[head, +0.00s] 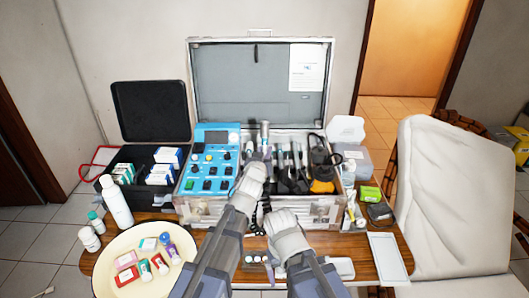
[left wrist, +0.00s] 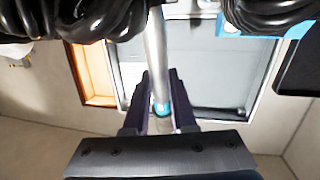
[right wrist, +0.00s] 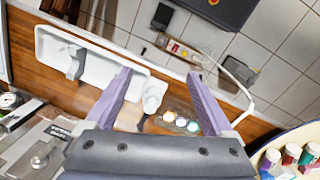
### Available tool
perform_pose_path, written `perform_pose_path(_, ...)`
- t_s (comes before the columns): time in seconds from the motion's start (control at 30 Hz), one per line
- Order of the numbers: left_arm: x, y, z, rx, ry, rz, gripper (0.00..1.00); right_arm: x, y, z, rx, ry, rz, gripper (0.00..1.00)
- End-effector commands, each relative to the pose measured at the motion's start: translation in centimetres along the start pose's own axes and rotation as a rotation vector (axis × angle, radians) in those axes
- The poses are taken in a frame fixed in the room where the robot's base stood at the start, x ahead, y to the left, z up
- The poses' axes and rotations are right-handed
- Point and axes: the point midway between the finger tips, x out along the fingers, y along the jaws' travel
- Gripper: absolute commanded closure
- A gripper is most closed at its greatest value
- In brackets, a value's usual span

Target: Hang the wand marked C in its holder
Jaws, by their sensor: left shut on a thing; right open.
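My left gripper (head: 259,160) is over the front of the open case and shut on a slim silver wand (head: 265,131), which stands roughly upright. In the left wrist view the wand (left wrist: 157,50) runs between the fingers and has a blue band. I cannot read a letter on it. Several other wands (head: 299,156) stand in the holder row to the right of the blue panel. My left gripper and arm partly hide the row's left end. My right gripper is low at the case's front; in the right wrist view its fingers (right wrist: 163,98) are apart and empty.
The case (head: 205,211) stands open with a blue control panel (head: 213,161) at left. A cream plate (head: 108,282) with small bottles and boxes is front left. A white bottle (head: 116,201) stands beside the case. A white tray (head: 388,258) lies front right.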

Motion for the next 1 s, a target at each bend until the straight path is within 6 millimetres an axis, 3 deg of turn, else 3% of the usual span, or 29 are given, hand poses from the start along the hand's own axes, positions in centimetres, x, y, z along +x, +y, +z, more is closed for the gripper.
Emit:
perform_pose_path(0.7,-0.5,0.0,2.7,0.001,0.0,0.0,1.0,2.6,-0.2,-0.1,0.0,0.0,0.0,0.12)
perform_pose_path(1.0,-0.6,0.0,2.8,0.0,0.0,0.0,1.0,2.6,-0.2,-0.1,0.0,0.0,0.0,0.12)
